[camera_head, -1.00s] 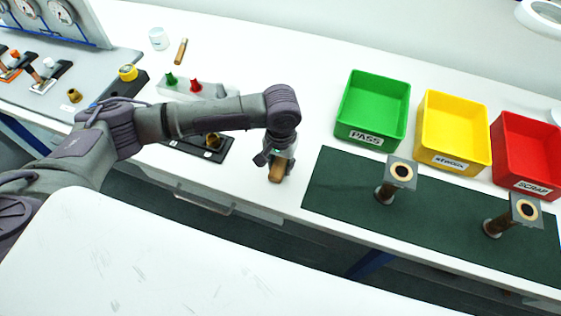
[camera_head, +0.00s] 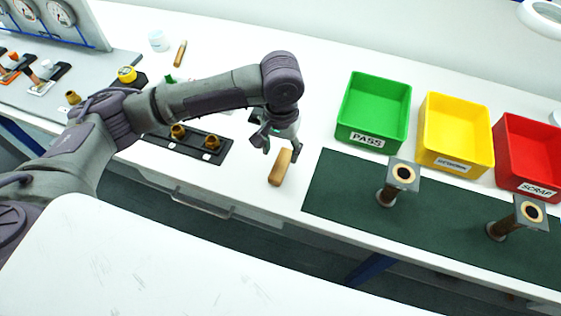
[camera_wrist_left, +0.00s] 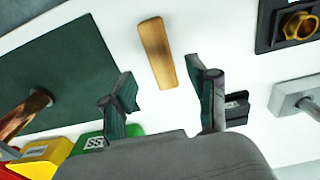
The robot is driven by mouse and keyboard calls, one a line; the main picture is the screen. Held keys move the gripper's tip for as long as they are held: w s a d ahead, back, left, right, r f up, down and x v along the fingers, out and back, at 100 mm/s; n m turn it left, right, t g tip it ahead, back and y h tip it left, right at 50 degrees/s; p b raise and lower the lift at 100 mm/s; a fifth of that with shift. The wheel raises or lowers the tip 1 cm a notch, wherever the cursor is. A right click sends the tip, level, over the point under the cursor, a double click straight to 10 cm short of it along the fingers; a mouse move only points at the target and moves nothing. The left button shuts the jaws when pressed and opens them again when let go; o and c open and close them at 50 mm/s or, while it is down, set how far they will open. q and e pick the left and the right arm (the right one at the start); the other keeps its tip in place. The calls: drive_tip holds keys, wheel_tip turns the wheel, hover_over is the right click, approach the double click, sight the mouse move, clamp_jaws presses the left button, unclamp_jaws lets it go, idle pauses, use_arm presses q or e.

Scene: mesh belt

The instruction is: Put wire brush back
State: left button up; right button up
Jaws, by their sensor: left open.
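A wooden-handled brush (camera_head: 281,167) lies on the white bench, left of the dark green mat. It also shows in the left wrist view as a plain tan block (camera_wrist_left: 157,53); its bristles cannot be made out. My left gripper (camera_head: 279,143) is open and empty just above and behind the brush, apart from it. In the left wrist view the two spread fingers (camera_wrist_left: 167,100) point toward the brush, with bare bench between. My right gripper is not in view.
The green mat (camera_head: 340,195) holds two upright posts with square plates. Green (camera_head: 372,108), yellow (camera_head: 455,130) and red (camera_head: 527,152) bins stand behind it. A black strip with brass fittings (camera_head: 207,148) lies left. A thin wooden-handled tool (camera_head: 180,53) and white cup (camera_head: 158,41) sit at the back.

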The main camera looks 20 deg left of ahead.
sight(281, 164)
use_arm(q)
drive_tip(key=shift+r, duration=2.4)
drive_tip(key=shift+f, duration=0.1)
